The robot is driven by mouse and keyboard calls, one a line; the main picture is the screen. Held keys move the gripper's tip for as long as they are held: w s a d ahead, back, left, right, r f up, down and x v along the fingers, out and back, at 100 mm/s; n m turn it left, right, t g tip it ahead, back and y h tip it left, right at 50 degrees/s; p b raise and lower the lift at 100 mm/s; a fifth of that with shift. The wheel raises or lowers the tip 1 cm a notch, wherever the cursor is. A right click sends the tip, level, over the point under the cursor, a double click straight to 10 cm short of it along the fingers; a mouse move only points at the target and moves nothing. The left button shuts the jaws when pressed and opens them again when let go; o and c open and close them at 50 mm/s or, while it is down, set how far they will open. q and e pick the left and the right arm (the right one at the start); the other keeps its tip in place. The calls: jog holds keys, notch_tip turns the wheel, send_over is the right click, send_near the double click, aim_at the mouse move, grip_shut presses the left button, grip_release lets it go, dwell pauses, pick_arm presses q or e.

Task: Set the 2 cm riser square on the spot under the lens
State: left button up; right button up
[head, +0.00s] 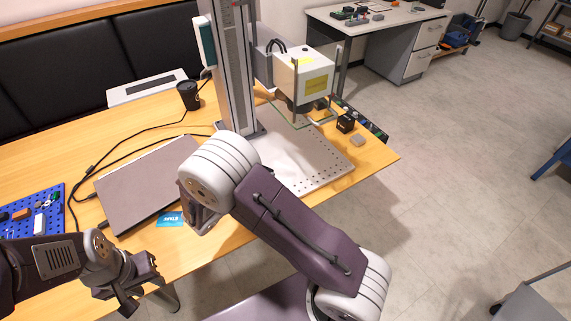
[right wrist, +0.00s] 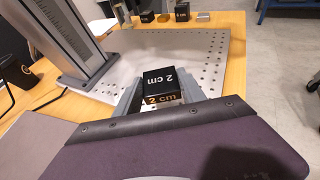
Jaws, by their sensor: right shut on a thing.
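In the right wrist view my right gripper (right wrist: 160,88) is shut on a black riser block (right wrist: 162,82) marked "2 cm" on its top and front. The block is at the near edge of the perforated plate (right wrist: 200,55); whether it touches the plate cannot be told. In the head view my right arm hides this gripper and block. The laser head (head: 303,75) with its lens overhangs the plate (head: 315,182). No marked spot can be made out under the lens. My left gripper (head: 130,292) appears open and empty, low at the table's front edge.
The marker column (head: 232,75) rises behind the plate. A laptop (head: 140,185), blue card (head: 170,219) and cup (head: 188,95) are to the left.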

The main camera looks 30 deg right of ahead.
jog(key=w+d+r+m+g+h+b, duration=0.25)
jog(key=w+d+g+b, duration=0.2)
jog(key=w+d, duration=0.3)
jog(key=r+m+g+b, duration=0.2)
jog(key=m+b, duration=0.1)
jog(key=m, duration=0.1)
send_over(294, 160)
jog(key=shift+n, duration=0.35)
notch_tip(294, 160, down, 10)
jog(key=shift+f+b, duration=0.1)
jog(key=shift+b, duration=1.15)
jog(key=shift+w+f, duration=0.1)
jog(key=shift+f, duration=0.1)
jog(key=shift+r, duration=0.1)
jog(key=o, duration=1.5)
